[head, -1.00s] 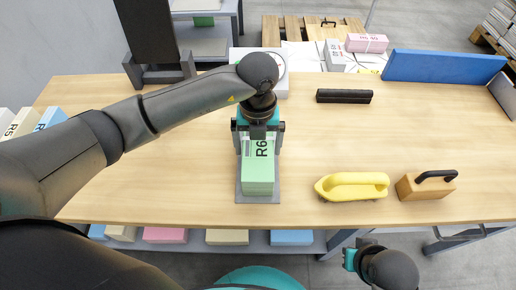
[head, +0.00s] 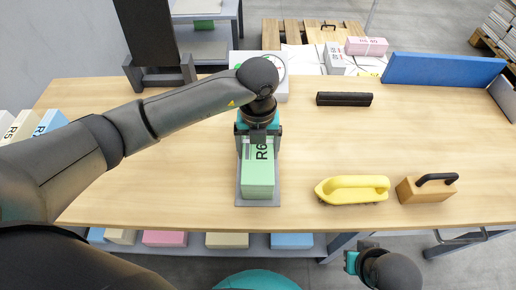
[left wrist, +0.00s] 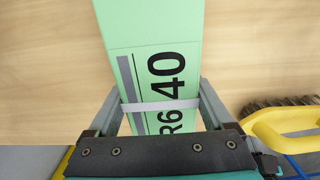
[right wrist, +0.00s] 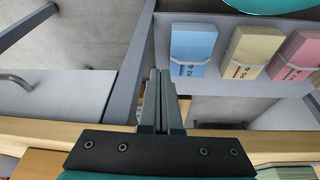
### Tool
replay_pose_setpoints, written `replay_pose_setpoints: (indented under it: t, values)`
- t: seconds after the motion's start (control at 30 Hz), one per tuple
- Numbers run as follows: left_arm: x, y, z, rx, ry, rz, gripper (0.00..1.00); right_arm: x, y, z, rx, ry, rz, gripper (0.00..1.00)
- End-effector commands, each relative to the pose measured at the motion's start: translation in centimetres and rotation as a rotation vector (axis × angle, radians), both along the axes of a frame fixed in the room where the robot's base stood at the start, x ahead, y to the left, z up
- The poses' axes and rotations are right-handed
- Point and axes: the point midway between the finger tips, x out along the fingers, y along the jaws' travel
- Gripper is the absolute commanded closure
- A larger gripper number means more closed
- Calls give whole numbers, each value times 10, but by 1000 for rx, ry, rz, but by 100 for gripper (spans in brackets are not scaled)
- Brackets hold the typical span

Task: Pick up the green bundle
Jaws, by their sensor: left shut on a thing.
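The green bundle (head: 257,178), labelled R6, sits on a grey plate (head: 258,203) near the front of the wooden table. In the left wrist view the bundle (left wrist: 150,50) shows the print "R6 40" and a pale strap across it. My left gripper (head: 258,142) comes from above with a finger on each side of the bundle's far part and is shut on it. Its fingers also flank the bundle in the left wrist view (left wrist: 162,95). The bundle appears to rest on the plate. My right gripper (right wrist: 161,75) is empty with its fingers together, below the table's front edge.
A yellow brush (head: 352,189) and a wooden block with a black handle (head: 427,188) lie right of the bundle. A black bar (head: 344,98) and a blue panel (head: 443,67) lie farther back. A lower shelf holds several coloured bundles. The table left of the bundle is clear.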

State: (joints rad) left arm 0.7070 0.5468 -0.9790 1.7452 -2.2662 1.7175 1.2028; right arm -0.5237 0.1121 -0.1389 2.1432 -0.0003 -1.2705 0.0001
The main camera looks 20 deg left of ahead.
Motion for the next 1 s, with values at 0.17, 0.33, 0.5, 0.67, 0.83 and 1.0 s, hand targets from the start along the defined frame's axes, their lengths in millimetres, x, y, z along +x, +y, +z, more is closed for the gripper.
replay_pose_setpoints:
  t: [0.17, 0.33, 0.5, 0.67, 0.83, 1.0]
  values:
    - [0, 0, 0, 0, 0, 0, 91, 0, 0, 0, 0, 0, 0, 100]
    - [0, 0, 0, 0, 0, 0, 100, 0, 0, 0, 1, 1, 0, 100]
    - [2, -1, 2, -3, -5, 0, 100, 0, 0, 0, 1, 1, 0, 100]
    - [1, -1, 3, -3, -5, 0, 100, 0, 0, 0, 1, 1, 0, 100]
    - [2, -1, 8, -3, -6, 0, 100, 0, 0, 0, 1, 1, 0, 100]
    - [2, 0, 21, -3, -6, 0, 100, -3, 0, -14, -3, 23, 2, 100]
